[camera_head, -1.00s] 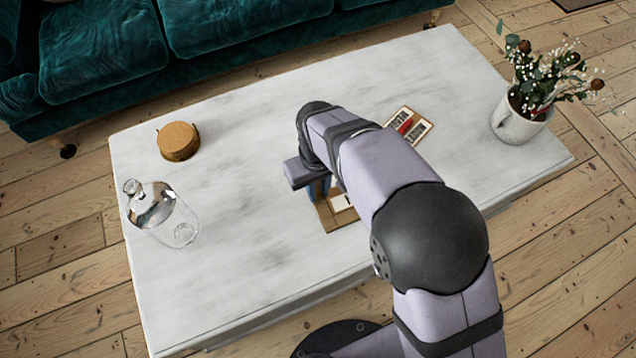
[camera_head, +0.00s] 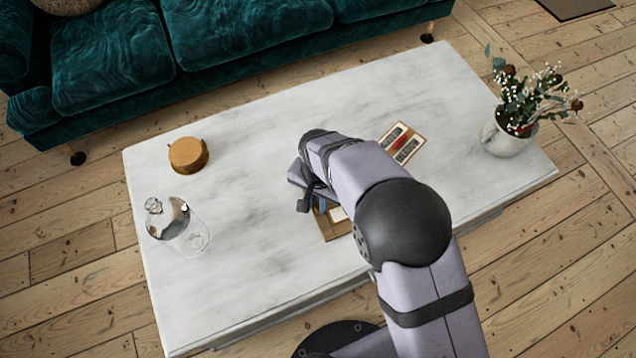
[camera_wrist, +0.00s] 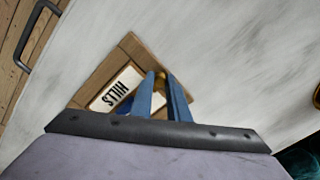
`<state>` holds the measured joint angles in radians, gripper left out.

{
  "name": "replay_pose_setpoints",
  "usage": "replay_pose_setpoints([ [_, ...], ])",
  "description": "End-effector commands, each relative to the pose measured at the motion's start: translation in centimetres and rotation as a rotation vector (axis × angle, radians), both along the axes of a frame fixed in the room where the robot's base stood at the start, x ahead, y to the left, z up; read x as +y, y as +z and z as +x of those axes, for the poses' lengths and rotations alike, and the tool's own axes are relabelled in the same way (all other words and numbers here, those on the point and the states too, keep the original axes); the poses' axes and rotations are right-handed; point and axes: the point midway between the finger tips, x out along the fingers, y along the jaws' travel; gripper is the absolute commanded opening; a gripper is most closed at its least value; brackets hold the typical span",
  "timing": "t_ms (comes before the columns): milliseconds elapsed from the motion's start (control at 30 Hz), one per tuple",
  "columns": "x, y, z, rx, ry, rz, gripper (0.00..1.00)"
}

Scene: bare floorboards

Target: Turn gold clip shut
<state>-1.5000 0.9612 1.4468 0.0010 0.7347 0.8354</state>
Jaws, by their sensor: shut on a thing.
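The gold clip (camera_wrist: 160,80) shows as a small gold bit between my blue fingertips in the wrist view. In the head view the wooden board (camera_head: 333,230) lies on the white table, partly hidden under my arm. The clip is hidden there.
A teal sofa (camera_head: 245,40) stands behind. The table's left middle is clear.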

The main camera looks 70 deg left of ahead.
Motion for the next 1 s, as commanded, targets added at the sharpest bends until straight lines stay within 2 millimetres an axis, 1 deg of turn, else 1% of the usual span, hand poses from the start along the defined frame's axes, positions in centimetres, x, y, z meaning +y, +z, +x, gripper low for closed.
replay_pose_setpoints([
  [33,0.14,0.33,0.1,-0.001,-0.043,0.003,0.0],
  [200,0.16,0.26,0.11,-0.002,-0.188,0.005,0.0],
  [500,0.18,0.18,0.14,-0.003,-0.367,0.005,0.0],
  [733,0.17,0.13,0.16,-0.002,-0.426,0.005,0.0],
  [1000,0.16,0.11,0.14,-0.002,-0.437,0.005,0.0],
])
